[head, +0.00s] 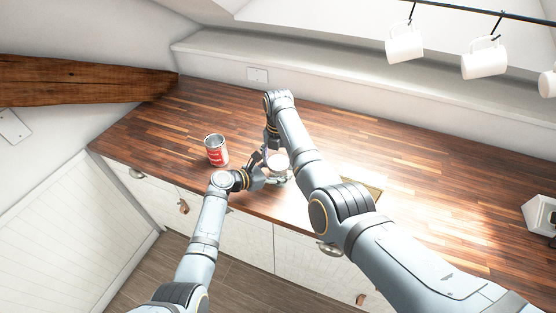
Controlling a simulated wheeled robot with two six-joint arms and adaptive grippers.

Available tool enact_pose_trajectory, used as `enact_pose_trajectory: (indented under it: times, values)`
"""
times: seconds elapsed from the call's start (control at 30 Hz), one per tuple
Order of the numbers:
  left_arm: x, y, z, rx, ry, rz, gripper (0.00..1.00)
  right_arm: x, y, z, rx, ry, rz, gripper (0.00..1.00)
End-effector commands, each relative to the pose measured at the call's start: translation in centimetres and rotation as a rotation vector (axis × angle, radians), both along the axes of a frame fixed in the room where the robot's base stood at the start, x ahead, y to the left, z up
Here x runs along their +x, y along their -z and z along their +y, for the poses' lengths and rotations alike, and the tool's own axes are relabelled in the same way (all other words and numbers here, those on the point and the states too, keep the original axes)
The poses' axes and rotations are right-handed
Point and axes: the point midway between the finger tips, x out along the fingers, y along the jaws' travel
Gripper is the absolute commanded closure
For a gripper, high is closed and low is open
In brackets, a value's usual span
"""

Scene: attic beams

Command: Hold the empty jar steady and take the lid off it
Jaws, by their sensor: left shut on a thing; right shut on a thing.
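The jar (284,179) stands near the front edge of the wooden counter and shows only as a small pale, glassy patch between my grippers. A round whitish lid (277,162) shows at its top; whether it is still seated on the jar is too small to tell. My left gripper (270,180) reaches in from the left, low at the jar's side, and is shut on the jar. My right gripper (269,157) comes down from above and behind, at the lid's height, and is shut on the lid. The grippers hide much of the jar.
A red and white can (217,157), open at the top, stands left of the jar on the counter (330,130). A flat tan item (372,188) lies partly behind my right arm. White mugs (404,44) hang at the upper right. The back of the counter is clear.

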Motion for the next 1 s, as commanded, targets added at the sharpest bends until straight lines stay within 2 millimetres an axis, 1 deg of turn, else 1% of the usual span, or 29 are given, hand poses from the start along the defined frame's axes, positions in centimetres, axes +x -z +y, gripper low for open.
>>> enact_pose_trajectory:
  times: [0.03,0.2,0.23,0.37,0.4,0.73,1.0]
  values:
    - [-0.1,0.1,0.1,0.005,0.004,0.000,1.00,0.5,0.0,-0.7,-0.011,0.007,-0.014,0.67]
    - [-0.2,0.2,0.1,0.005,0.005,0.000,1.00,0.5,0.0,-0.7,-0.011,0.009,-0.015,0.67]
    - [-0.2,0.2,0.1,0.005,0.005,0.000,1.00,0.5,0.0,-0.7,-0.011,0.010,-0.015,0.26]
    - [-0.2,0.2,0.1,0.004,0.003,0.002,1.00,0.5,-0.1,-0.6,-0.011,0.010,-0.014,0.09]
    - [-0.1,0.2,0.1,0.004,0.003,0.002,1.00,0.4,-0.1,-0.6,-0.010,0.009,-0.013,0.06]
    - [-0.2,0.2,0.0,0.002,0.003,0.004,1.00,0.3,-0.2,-0.3,-0.005,0.007,-0.009,0.06]
    - [-0.2,0.3,0.0,0.002,0.003,0.004,1.00,0.3,-4.0,-0.2,-0.004,0.006,-0.009,0.06]
